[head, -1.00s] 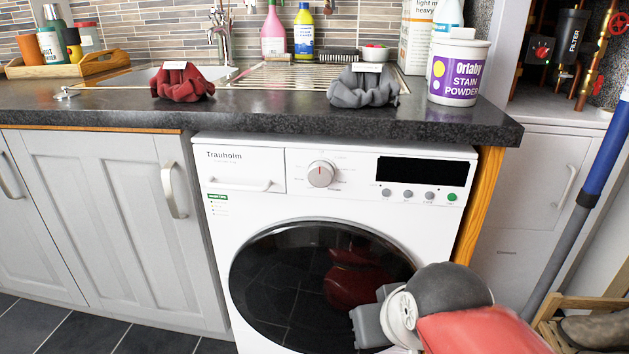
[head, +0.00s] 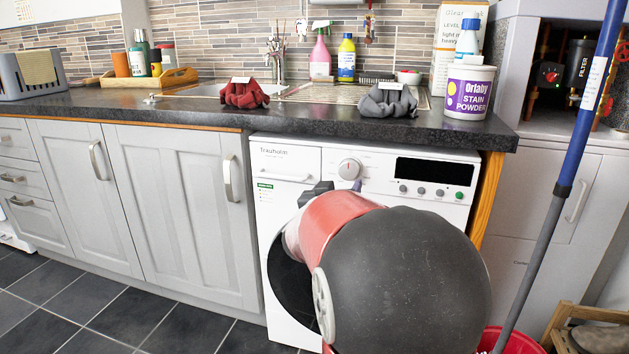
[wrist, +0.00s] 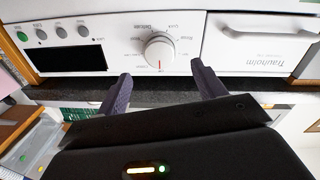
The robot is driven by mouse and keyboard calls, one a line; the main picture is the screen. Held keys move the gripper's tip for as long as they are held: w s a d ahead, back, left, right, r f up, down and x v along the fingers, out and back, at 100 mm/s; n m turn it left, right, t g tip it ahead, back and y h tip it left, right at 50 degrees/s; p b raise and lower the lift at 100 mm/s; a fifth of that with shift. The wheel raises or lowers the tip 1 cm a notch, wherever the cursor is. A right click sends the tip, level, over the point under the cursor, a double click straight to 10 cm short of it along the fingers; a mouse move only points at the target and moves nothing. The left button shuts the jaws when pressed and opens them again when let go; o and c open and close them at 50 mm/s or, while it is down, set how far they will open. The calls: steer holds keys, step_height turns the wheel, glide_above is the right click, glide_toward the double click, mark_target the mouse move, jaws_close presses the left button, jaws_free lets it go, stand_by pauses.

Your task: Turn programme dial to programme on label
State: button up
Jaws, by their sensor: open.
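The white programme dial (head: 349,169) is on the washing machine's front panel (head: 270,205), left of the black display. In the wrist view, which is upside down, the dial (wrist: 160,50) has a red pointer mark and small printed words around it. My gripper (wrist: 161,77) is open, its two dark fingers apart on either side of the dial's line and short of it, holding nothing. In the head view my arm hides much of the door. A red cloth (head: 244,95) and a grey cloth (head: 388,103) bear white labels, too small to read.
The display (head: 433,171) has several buttons below it. The drawer handle (wrist: 265,34) is beside the dial. The worktop (head: 300,118) overhangs the machine. A stain powder tub (head: 469,92) stands on it. A blue-and-grey mop pole (head: 575,150) leans at the right, by a red bucket (head: 515,341).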

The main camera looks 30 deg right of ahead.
mark_target(347, 173)
steer(key=x, duration=0.7)
steer(key=shift+w+d, duration=0.15)
steer(key=shift+d, duration=0.15)
steer(key=c, duration=1)
steer(key=shift+o, duration=0.2)
steer(key=shift+m, duration=0.3)
steer(key=m+b, duration=0.2)
steer(key=m, duration=0.1)
steer(key=shift+f, duration=0.1)
steer(key=shift+w+a+m+y+b, duration=0.1)
steer(key=shift+m+y+b, duration=0.2)
steer(key=shift+m+b, duration=1.25)
steer(key=shift+m+p, duration=0.5)
steer(key=shift+m, duration=0.15)
